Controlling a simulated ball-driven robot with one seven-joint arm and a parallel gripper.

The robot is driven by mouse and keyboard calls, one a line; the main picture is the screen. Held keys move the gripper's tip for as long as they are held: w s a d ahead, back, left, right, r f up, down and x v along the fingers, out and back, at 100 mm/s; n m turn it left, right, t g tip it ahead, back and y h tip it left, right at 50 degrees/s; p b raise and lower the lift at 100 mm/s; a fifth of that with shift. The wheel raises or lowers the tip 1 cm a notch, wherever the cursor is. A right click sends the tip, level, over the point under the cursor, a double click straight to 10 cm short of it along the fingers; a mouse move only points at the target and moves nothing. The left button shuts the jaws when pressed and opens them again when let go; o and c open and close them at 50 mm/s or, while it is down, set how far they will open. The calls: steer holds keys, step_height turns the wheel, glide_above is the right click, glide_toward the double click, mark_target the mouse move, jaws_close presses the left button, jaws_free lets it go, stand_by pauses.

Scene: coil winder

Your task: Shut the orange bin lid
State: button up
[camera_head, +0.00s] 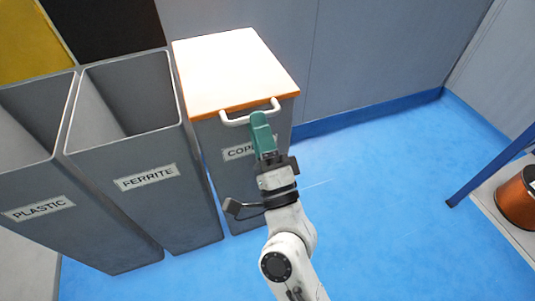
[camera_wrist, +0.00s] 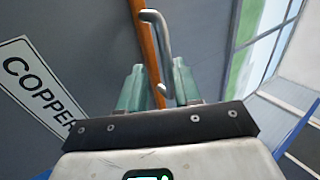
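The orange bin lid (camera_head: 235,72) lies down over the top of the bin marked COPPER (camera_head: 209,152). Its top looks pale with glare, and its front edge is orange. I see no gap under the lid. A white bar handle (camera_head: 236,119) sticks out from its front edge. My gripper (camera_head: 258,118) is at the right part of the handle. In the wrist view, the teal fingers (camera_wrist: 158,85) stand apart, with the handle (camera_wrist: 163,40) reaching down between them, nearer the right finger. I cannot tell if they touch it.
Open grey bins marked FERRITE (camera_head: 150,179) and PLASTIC (camera_head: 38,208) stand to the left, with raised black (camera_head: 110,25) and yellow (camera_head: 30,42) lids behind them. Blue floor to the right is clear. A shelf with a copper spool (camera_head: 518,197) stands at far right.

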steer(key=v, duration=0.8)
steer(key=shift+s, duration=0.5)
steer(key=shift+r, duration=0.1)
steer(key=s+d+f+n+g+h+p, duration=0.3)
steer(key=d+f+n+g, duration=0.7)
steer(key=f+n+g, duration=0.4)
steer(key=s+d+f+g+h+p, duration=0.1)
steer(key=s+d+f+g+h, duration=0.25)
steer(key=s+d, duration=0.55)
steer(key=s+d+f+g+h+p, duration=0.2)
steer(key=s+d+g, duration=0.35)
steer(key=s, duration=0.55)
step_height(320, 180, up, 38)
steer(key=p, duration=3.7)
steer(key=shift+w+d+t+y, duration=0.2)
steer(key=shift+w+t+y, duration=0.15)
steer(key=shift+w+t, duration=0.05)
steer(key=shift+f, duration=0.15)
steer(key=shift+c, duration=0.3)
